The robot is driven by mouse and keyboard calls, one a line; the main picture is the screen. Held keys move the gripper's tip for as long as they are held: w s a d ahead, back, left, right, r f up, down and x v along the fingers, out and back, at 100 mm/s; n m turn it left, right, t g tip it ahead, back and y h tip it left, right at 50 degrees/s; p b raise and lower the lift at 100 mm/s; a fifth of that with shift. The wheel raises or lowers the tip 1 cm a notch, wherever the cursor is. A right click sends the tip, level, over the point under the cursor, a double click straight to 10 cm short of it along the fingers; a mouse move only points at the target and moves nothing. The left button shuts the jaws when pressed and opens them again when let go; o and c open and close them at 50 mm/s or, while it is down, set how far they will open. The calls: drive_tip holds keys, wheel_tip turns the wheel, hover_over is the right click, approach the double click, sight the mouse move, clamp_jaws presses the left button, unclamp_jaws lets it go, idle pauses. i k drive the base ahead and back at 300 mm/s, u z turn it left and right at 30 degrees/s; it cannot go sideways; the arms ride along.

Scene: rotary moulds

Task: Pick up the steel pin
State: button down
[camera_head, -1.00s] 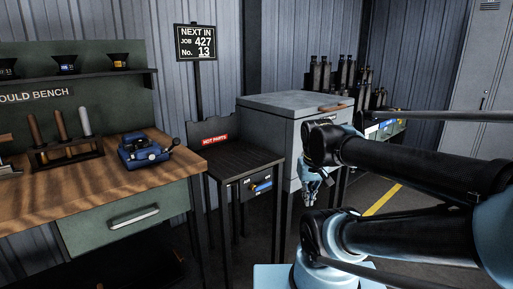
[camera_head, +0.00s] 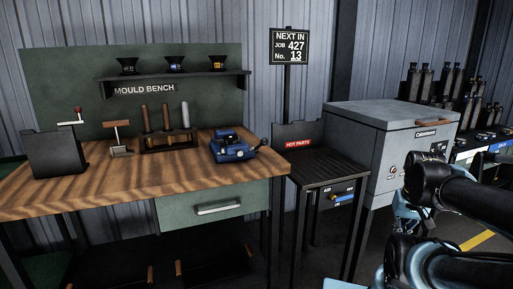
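A pale grey rod (camera_head: 185,114), which looks like the steel pin, stands upright at the right end of a dark rack (camera_head: 170,147) on the wooden mould bench (camera_head: 105,187). Two brown rods (camera_head: 155,118) stand in the rack to its left. My gripper (camera_head: 402,212) is far to the right of the bench, low in front of the grey cabinet and partly hidden by my arm. It is apart from the rod. Its fingers are too small and dark to tell open from shut.
A blue vise (camera_head: 234,147) sits right of the rack. A small wooden-topped stand (camera_head: 119,140) and a dark box with a red-knobbed lever (camera_head: 56,150) sit left. The black hot parts table (camera_head: 330,168) and grey cabinet (camera_head: 385,132) stand right of the bench.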

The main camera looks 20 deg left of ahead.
sight(184, 105)
drive_tip(key=u, duration=1.85)
drive_tip(key=k, duration=1)
drive_tip(key=z, duration=0.6)
drive_tip(key=i, duration=1.15)
drive_tip(key=u, duration=0.05)
